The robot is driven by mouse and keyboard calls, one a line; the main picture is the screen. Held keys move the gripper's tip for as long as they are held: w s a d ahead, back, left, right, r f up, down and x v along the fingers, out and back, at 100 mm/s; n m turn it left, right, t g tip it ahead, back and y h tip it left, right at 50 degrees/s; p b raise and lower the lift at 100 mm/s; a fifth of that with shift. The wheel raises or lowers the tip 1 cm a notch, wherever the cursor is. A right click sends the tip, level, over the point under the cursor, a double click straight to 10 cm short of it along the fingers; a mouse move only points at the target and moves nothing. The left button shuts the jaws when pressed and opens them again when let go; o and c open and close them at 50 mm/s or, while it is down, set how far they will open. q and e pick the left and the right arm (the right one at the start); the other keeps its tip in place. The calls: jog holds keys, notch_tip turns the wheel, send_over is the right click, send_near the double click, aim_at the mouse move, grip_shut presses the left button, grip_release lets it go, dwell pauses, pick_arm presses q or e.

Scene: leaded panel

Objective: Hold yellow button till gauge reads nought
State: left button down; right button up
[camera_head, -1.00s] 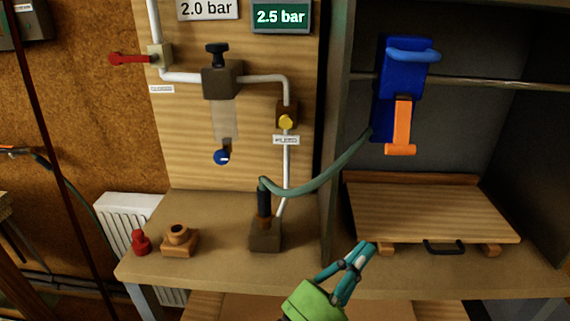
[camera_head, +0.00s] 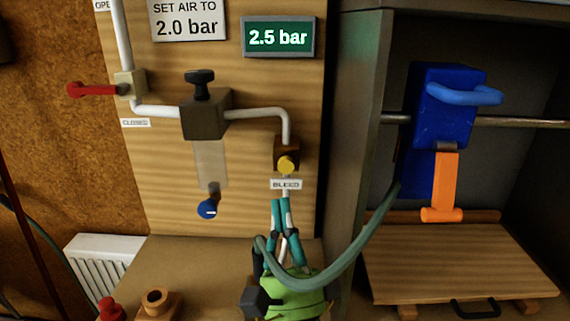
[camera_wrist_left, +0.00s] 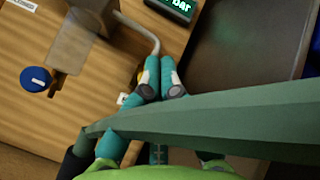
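The yellow button (camera_head: 286,165) sticks out of a brown block on the wooden panel, above the BLEED label (camera_head: 286,184). The green gauge display (camera_head: 278,38) reads 2.5 bar. My left gripper (camera_head: 281,202) is just below the label in the head view, its teal fingers pointing up with their tips together and nothing visible between them. In the left wrist view a sliver of the yellow button (camera_wrist_left: 140,76) shows beside the fingers, mostly hidden by them. I see no contact with the button. My right gripper is not in view.
A thick green hose (camera_head: 345,270) crosses in front of my left gripper. A sign (camera_head: 187,22) says to set air to 2.0 bar. A red lever (camera_head: 92,90), a black-knobbed regulator (camera_head: 203,112) and a blue knob (camera_head: 208,209) are left. A blue tool (camera_head: 445,110) hangs right.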

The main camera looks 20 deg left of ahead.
aim_at(286, 165)
pick_arm(q)
jog(key=w+a, duration=0.2)
jog(key=w, duration=0.6)
jog(key=shift+w+a, duration=0.3)
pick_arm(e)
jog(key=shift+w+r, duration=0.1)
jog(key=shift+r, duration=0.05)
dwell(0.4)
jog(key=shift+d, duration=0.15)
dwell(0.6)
pick_arm(q)
jog(key=shift+w+a+b, duration=0.1)
jog(key=shift+w+b, duration=0.3)
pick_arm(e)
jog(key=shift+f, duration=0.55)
